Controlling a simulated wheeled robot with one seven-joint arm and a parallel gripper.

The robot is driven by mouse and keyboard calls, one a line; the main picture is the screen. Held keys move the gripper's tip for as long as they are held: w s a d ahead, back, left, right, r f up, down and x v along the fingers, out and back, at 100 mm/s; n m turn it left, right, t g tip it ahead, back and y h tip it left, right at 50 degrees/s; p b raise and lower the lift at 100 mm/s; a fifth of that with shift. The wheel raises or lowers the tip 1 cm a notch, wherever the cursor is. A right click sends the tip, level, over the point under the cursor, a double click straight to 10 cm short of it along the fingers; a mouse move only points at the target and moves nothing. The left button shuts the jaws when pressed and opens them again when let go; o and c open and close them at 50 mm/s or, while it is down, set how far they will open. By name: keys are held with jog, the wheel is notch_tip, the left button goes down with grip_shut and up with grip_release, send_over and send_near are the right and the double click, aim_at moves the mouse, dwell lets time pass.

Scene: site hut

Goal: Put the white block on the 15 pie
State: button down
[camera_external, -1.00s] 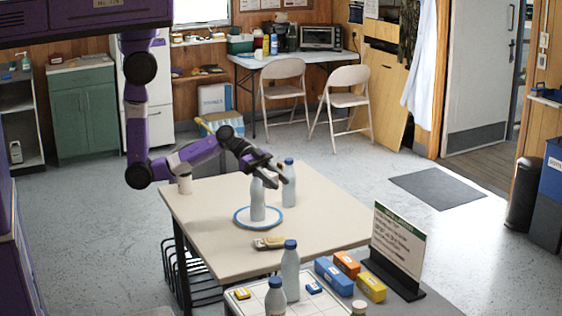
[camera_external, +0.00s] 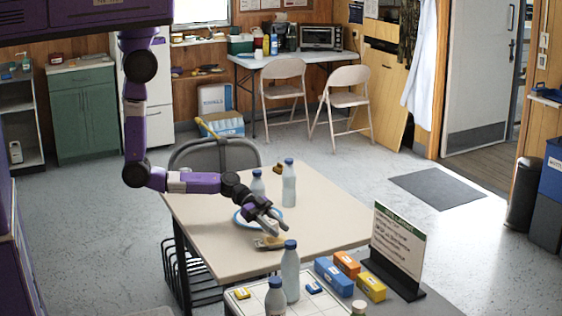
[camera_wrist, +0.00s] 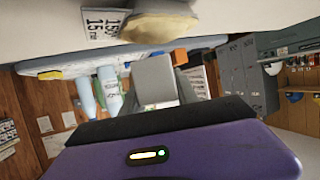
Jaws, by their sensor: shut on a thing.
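My gripper (camera_external: 274,226) reaches down over the front part of the beige table (camera_external: 215,255), just above a tan, rounded piece (camera_external: 270,243). In the wrist view, which is upside down, this tan piece (camera_wrist: 160,25) is close, beside a flat white card (camera_wrist: 103,25) marked 15. A pale grey, block-like shape (camera_wrist: 155,82) shows at my jaws. I cannot clearly separate the white block from the fingers there. My jaws are shut on it, and its outline is mostly hidden in the external view.
Two bottles, coloured boxes (camera_external: 334,277) and a sign (camera_external: 397,245) stand at the front. The table's right part is clear.

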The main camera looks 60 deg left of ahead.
jog(key=shift+f, duration=0.85)
jog(key=shift+f, duration=0.15)
jog(key=c, duration=0.9)
grip_release()
